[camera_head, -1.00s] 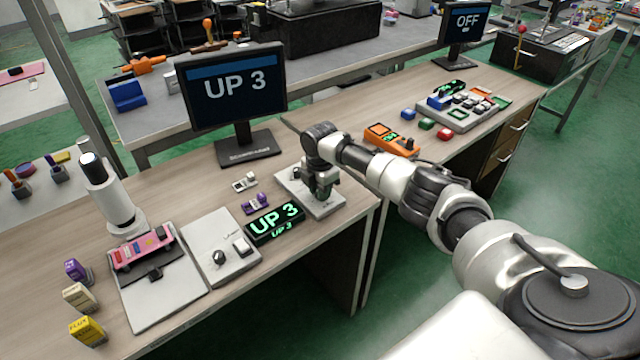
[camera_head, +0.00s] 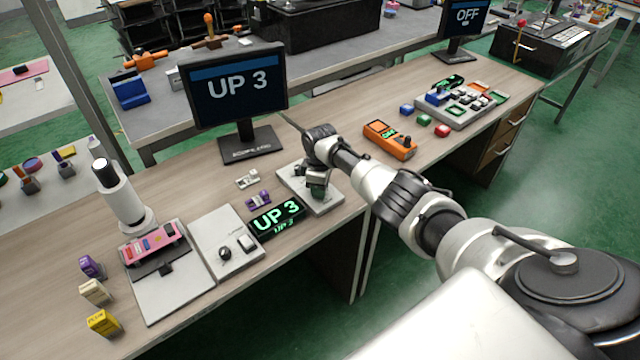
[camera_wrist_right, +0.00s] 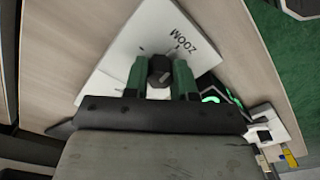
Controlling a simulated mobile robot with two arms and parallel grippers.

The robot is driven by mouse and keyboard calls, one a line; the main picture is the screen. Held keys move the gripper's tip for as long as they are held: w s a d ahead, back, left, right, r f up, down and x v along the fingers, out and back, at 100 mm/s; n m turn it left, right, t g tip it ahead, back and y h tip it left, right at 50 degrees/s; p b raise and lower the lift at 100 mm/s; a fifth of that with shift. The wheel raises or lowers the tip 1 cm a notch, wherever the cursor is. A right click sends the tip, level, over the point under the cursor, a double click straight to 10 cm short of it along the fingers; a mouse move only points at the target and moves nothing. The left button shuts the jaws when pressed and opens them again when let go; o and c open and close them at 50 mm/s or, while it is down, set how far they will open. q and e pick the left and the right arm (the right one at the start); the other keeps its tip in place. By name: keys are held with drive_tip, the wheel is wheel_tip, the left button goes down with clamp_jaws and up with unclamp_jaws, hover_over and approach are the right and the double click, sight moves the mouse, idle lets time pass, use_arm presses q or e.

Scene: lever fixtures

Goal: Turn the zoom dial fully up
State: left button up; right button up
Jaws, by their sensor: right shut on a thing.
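The zoom dial (camera_wrist_right: 160,70) is a dark knob on a white plate (camera_wrist_right: 137,38) printed ZOOM in the right wrist view. My right gripper (camera_wrist_right: 160,76) has its two green-tipped fingers on either side of the dial, shut on it. In the head view the right gripper (camera_head: 317,182) is over the plate (camera_head: 325,204) and hides the dial. A small display (camera_head: 277,217) beside the plate reads UP 3 in green. The monitor (camera_head: 238,86) also reads UP 3. My left gripper is not in view.
Left of the display is a grey panel (camera_head: 214,235) with a black knob and a white switch. A microscope-like stand (camera_head: 170,290) holds a pink board. An orange handheld device (camera_head: 390,140) and coloured blocks lie to the right. Small boxes stand at the left front.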

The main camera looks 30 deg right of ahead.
drive_tip(key=m+p, duration=0.1)
drive_tip(key=m, duration=0.3)
drive_tip(key=shift+r+m, duration=0.15)
drive_tip(key=shift+m, duration=0.15)
drive_tip(key=m+p, duration=0.1)
drive_tip(key=m, duration=0.4)
drive_tip(key=m+p, duration=0.1)
drive_tip(key=m, duration=0.4)
drive_tip(key=shift+d+m+p, duration=0.1)
drive_tip(key=shift+m+p, duration=0.2)
drive_tip(key=shift+m, duration=2)
drive_tip(key=o, duration=0.9)
